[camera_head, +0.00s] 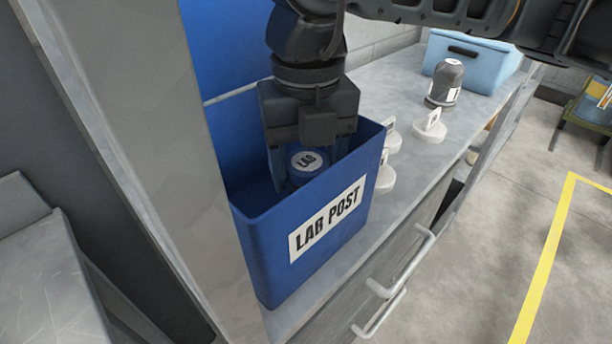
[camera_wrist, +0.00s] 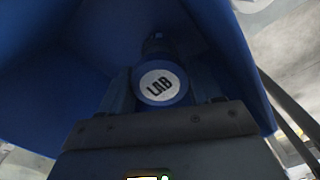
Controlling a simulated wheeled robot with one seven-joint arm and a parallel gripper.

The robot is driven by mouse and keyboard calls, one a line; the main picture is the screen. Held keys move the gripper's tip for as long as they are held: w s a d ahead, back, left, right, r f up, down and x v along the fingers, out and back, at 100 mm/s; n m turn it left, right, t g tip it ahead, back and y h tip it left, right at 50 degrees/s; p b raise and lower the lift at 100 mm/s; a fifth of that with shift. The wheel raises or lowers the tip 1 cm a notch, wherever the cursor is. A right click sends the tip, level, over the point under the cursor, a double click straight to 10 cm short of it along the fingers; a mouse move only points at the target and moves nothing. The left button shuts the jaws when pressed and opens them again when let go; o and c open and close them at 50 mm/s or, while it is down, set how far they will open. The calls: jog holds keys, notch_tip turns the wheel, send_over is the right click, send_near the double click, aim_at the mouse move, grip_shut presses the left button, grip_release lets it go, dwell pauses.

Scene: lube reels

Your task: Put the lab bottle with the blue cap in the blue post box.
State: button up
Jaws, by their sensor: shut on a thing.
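The blue post box (camera_head: 270,255) stands on the counter with a "LAB POST" label on its front. My gripper (camera_head: 308,172) points down into the box and is shut on the bottle. The bottle's cap also shows in the wrist view (camera_wrist: 162,84), between the two fingers, with the blue box walls around it. The lower part of the bottle is hidden, so I cannot tell whether it touches the box floor.
A grey bottle with a dark cap (camera_head: 445,82) stands farther back on the counter (camera_head: 408,185). Several white round stands with upright tags, one of them here (camera_head: 430,127), are beside the box. A light blue bin (camera_head: 475,62) is at the back. A grey upright panel (camera_head: 150,150) is close left of the box.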

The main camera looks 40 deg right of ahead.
jog(key=shift+f, duration=1.15)
jog(key=shift+f, duration=0.15)
jog(key=o, duration=1.2)
notch_tip(320, 180, up, 12)
jog(key=shift+r, duration=0.2)
